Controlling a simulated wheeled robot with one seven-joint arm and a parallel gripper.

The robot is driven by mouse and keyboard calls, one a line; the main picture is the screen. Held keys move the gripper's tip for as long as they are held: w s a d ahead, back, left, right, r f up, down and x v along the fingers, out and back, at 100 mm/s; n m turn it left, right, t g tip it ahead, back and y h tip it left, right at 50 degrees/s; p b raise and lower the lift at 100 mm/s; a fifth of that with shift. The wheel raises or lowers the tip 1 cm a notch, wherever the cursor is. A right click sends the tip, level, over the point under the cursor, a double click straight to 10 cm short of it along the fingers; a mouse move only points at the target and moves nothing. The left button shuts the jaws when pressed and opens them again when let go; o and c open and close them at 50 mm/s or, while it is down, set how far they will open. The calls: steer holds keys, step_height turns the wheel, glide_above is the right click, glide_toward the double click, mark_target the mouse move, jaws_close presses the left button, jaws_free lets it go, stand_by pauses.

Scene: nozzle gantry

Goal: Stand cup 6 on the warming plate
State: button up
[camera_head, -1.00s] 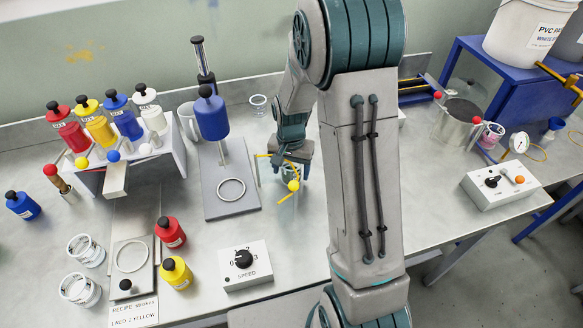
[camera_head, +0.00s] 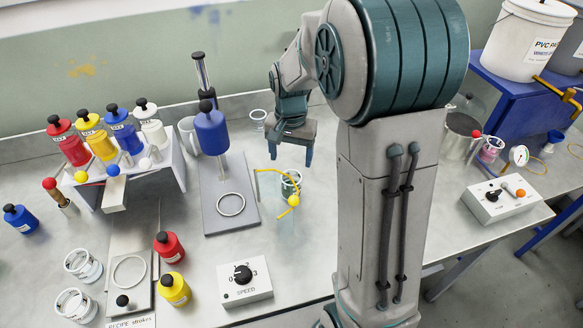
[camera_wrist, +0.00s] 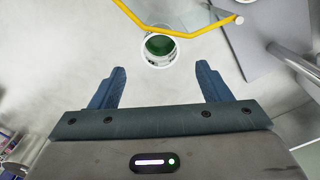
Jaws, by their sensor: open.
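A clear cup with green contents (camera_head: 290,183) stands upright on the bench beside the bent yellow rod. It also shows in the wrist view (camera_wrist: 158,50), just beyond my fingertips. I cannot read a number on it, so I cannot tell whether it is cup 6. Other clear cups stand at the back (camera_head: 258,118) and front left (camera_head: 83,265), and a cup with pink contents (camera_head: 490,149) is at the right. My gripper (camera_head: 293,157) is open and empty, behind the green cup and apart from it. I cannot tell which surface is the warming plate.
The yellow rod (camera_head: 277,167) bends close around the green cup. A blue bottle on a stand (camera_head: 211,130), a speed box (camera_head: 244,284) and a bottle rack (camera_head: 176,160) are to the left. A switch box (camera_head: 497,196) is at the right. My arm hides the middle bench.

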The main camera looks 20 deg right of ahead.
steer(key=s+r+n+t, duration=0.1)
steer(key=s+r+n, duration=0.2)
steer(key=s, duration=0.6)
steer(key=s+r+n+t, duration=0.2)
steer(key=s+r, duration=0.3)
steer(key=s, duration=0.4)
steer(key=shift+s+a+n, duration=0.35)
steer(key=shift+a+n, duration=0.05)
steer(key=shift+n, duration=0.2)
steer(key=shift+o, duration=0.4)
steer(key=shift+s+f, duration=0.1)
steer(key=shift+s, duration=0.2)
steer(key=w+d+f+m+g+y+p, duration=0.1)
steer(key=w+f+m+g+p, duration=0.15)
steer(key=w+m, duration=0.6)
steer(key=w+d+f+m+g+y+p, duration=0.1)
steer(key=w+f+m+p, duration=0.3)
steer(key=w, duration=0.7)
steer(key=shift+m, duration=0.45)
steer(key=f, duration=0.2)
steer(key=f+b, duration=0.1)
steer(key=f, duration=0.1)
steer(key=a+f, duration=0.1)
steer(key=f, duration=0.2)
steer(key=shift+a+f+p, duration=0.15)
steer(key=shift+f+p, duration=0.55)
steer(key=shift+f, duration=2)
steer(key=c, duration=1.2)
steer(key=shift+o, duration=0.2)
